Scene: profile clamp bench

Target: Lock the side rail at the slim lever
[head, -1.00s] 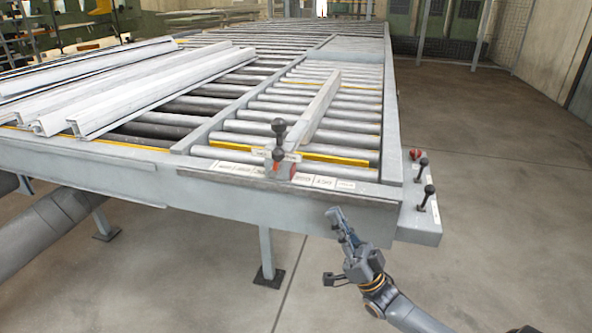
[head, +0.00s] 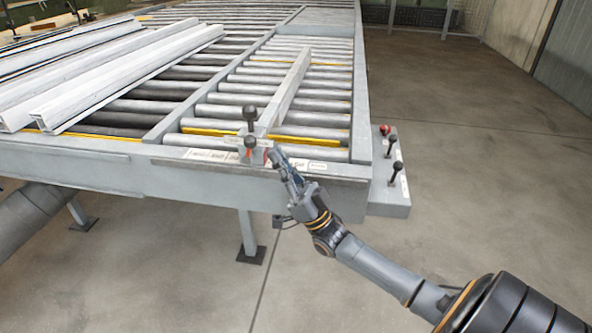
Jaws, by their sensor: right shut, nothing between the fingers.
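The side rail (head: 288,88), a pale grey bar, lies lengthwise over the rollers on the right part of the bench. At its front end a clamp carries two dark ball-topped levers, one upright and taller (head: 250,114), one lower and nearer (head: 250,142). I cannot tell for sure which is the slim one. Red parts show beside the clamp. My right gripper (head: 276,153) is shut and empty, its fingertips just right of the clamp at the bench's front edge. It partly hides the label strip there. My left gripper is not in view.
White profiles (head: 125,78) lie across the rollers at the left. The floor on the right is clear.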

